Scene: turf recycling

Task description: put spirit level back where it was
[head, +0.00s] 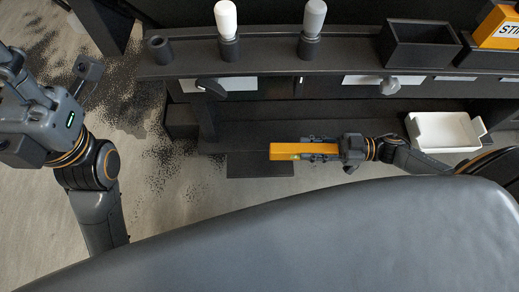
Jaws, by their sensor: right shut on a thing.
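The spirit level (284,152) is an orange bar with a small light spot near its middle. My right gripper (316,151) is shut on it, and the bar sticks out to the left of the fingers. The gripper's arm reaches in from the right, in front of the dark bench.
An orange labelled box (498,27) stands at top right. A white tray (444,131) sits lower right.

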